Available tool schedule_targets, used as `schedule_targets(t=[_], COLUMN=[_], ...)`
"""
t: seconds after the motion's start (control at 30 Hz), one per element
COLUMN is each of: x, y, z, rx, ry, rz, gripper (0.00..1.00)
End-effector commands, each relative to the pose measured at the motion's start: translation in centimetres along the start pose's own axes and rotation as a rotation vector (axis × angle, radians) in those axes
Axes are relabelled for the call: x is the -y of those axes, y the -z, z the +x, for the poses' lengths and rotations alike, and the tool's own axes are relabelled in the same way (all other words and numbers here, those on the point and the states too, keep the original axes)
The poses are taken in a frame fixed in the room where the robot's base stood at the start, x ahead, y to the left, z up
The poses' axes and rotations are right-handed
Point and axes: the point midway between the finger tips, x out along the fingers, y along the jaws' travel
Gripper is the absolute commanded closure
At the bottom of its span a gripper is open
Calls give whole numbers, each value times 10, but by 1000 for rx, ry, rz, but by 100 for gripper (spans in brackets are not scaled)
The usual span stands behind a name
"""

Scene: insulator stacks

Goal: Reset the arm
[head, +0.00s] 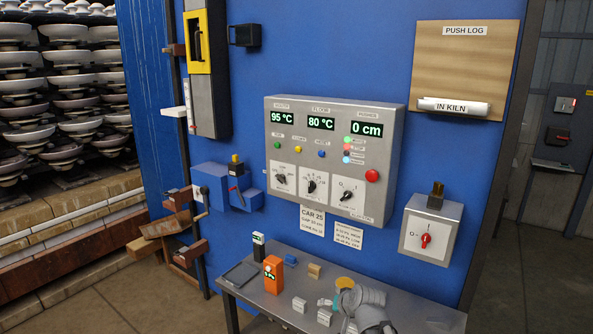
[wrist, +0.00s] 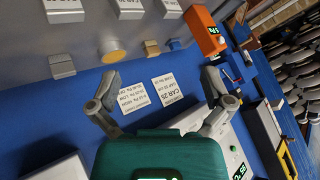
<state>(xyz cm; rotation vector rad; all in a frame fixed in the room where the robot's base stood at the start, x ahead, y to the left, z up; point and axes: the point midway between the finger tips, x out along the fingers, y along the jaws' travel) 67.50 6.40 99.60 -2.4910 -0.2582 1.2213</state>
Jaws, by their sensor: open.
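My gripper (wrist: 160,82) is open in the wrist view, its two grey fingers spread wide with nothing between them. Beyond the fingers are the blue wall and two white label cards (wrist: 172,89), one marked CAR 25. In the head view, grey rounded parts of my arm show low over the right half of the metal bench (head: 420,318). The fingers are hard to make out there. The control panel (head: 330,160) is on the wall above the bench, and my gripper is apart from it.
On the bench are an orange meter (head: 273,275), a dark tablet (head: 240,275), a tan block (head: 314,270) and several small pale blocks. A switch box (head: 430,230) with a red knob is at right. A cranked bracket (head: 185,220) juts out at left, near insulator stacks (head: 70,110).

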Motion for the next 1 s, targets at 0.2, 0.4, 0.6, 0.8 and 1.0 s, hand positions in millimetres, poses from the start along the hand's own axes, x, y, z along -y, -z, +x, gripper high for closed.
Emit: schedule_targets(t=[0.2, 0.4, 0.6, 0.8, 1.0], x=[-31, -59, -75, -79, -78], y=[-56, -98, -118, -123, -123], z=[-16, -42, -63, -68, -68], rx=[269, 493, 622, 654, 652], ry=[-146, -284, -371, -392, -391], rz=[-81, -117, -124, -125, -125], gripper=[0, 0, 0, 0, 0])
